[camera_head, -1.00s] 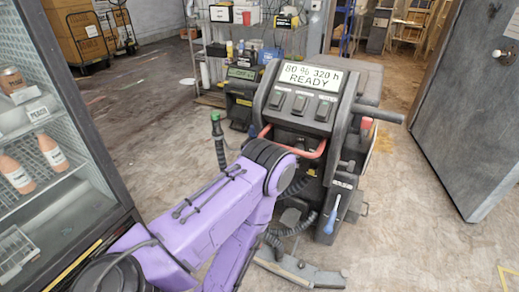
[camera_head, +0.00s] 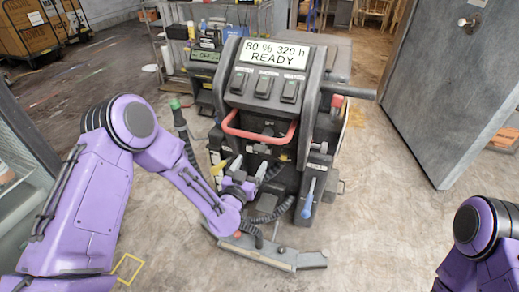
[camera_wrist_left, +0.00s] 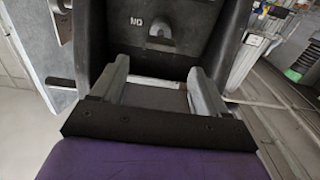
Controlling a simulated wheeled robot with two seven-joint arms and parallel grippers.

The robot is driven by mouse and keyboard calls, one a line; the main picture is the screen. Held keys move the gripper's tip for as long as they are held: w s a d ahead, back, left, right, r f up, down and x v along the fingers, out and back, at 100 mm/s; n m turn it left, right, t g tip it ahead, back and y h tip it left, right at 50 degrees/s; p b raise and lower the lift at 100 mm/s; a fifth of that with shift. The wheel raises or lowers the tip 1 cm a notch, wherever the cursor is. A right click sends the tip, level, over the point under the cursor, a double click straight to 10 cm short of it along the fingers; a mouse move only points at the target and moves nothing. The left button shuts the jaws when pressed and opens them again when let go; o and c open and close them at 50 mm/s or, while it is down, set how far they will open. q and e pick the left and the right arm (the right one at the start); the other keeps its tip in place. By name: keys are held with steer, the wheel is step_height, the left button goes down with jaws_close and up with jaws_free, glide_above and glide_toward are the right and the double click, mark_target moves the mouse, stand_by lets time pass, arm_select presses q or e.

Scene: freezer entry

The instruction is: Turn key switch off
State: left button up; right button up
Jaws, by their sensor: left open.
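The dark floor machine (camera_head: 345,62) stands at the centre of the head view; its display (camera_head: 279,54) reads "80 % 320 h READY". Below the red bar handle (camera_head: 260,132) is a dark recessed panel, where I cannot clearly make out a key switch. My left gripper (camera_head: 254,169) is low in front of this panel, pointing at it. In the left wrist view the left gripper (camera_wrist_left: 160,88) is open and empty, facing a dark panel. A small dark knob-like part (camera_wrist_left: 160,40) shows there between and beyond the fingers. My right gripper is out of view.
A blue lever (camera_head: 308,199) is on the machine's lower right, with coiled hoses below the gripper. A grey door (camera_head: 450,85) stands at right. A rack with boxes (camera_head: 240,14) is behind.

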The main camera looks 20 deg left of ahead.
mark_target(258, 151)
arm_select(q)
steer(key=w+p, duration=0.1)
steer(key=w, duration=0.8)
steer(key=shift+w+d+f, duration=0.1)
steer(key=shift+w+d, duration=0.05)
steer(key=shift+w, duration=0.05)
steer(key=c, duration=1.1)
